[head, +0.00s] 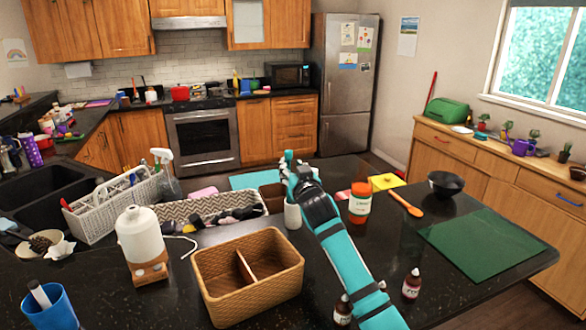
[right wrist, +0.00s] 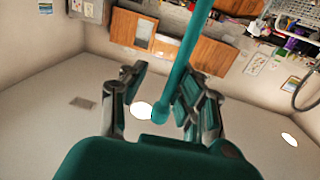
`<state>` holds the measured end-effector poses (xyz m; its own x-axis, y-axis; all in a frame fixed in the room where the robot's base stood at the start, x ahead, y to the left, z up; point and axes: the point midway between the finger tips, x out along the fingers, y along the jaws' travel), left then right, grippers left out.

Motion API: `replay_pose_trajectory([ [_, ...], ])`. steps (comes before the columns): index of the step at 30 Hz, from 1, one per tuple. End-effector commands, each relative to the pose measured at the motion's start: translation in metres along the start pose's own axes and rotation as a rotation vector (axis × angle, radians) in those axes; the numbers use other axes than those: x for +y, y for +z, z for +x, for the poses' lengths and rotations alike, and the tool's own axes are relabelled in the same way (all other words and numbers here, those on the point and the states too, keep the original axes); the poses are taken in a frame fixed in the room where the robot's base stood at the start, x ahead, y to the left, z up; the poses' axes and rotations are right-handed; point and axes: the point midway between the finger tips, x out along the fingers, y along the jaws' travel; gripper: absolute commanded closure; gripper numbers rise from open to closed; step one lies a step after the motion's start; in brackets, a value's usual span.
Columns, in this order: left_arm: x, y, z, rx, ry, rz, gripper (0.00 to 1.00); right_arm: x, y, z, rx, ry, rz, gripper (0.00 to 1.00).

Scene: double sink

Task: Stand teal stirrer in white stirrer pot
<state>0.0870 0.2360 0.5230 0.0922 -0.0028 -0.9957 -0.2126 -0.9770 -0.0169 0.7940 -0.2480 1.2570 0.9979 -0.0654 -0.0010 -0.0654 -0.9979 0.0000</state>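The white stirrer pot (head: 292,216) stands on the dark counter, just below my right gripper (head: 293,178). The teal stirrer (right wrist: 186,58) is a thin rod with a rounded end, seen in the right wrist view. It runs between the fingers, in line with the right-hand finger, with a clear gap to the left-hand one. My right gripper (right wrist: 162,85) is open around it. In the head view the stirrer's top seems to show at the gripper, above the pot. Its lower end is hidden, so I cannot tell how deep it sits. My left gripper is not in view.
A woven divided basket (head: 204,286) stands in front of the pot. An orange-lidded jar (head: 359,203) is close on the right. A patterned tray (head: 186,212) lies left, with a white soap bottle (head: 140,236) nearby. A green mat (head: 487,243) is at right.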

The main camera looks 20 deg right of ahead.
Motion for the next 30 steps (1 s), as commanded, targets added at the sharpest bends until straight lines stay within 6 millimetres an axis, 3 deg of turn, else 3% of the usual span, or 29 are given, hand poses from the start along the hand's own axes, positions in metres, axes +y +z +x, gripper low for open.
replay_pose_trajectory([
  [8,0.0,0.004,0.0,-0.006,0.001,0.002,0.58,0.0,0.0,-0.001,0.0,0.0,0.0,0.67],
  [13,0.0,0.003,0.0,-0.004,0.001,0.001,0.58,0.0,0.001,-0.013,-0.001,0.0,0.0,0.67],
  [30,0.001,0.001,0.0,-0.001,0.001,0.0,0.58,-0.001,0.001,-0.11,-0.001,-0.001,-0.001,0.67],
])
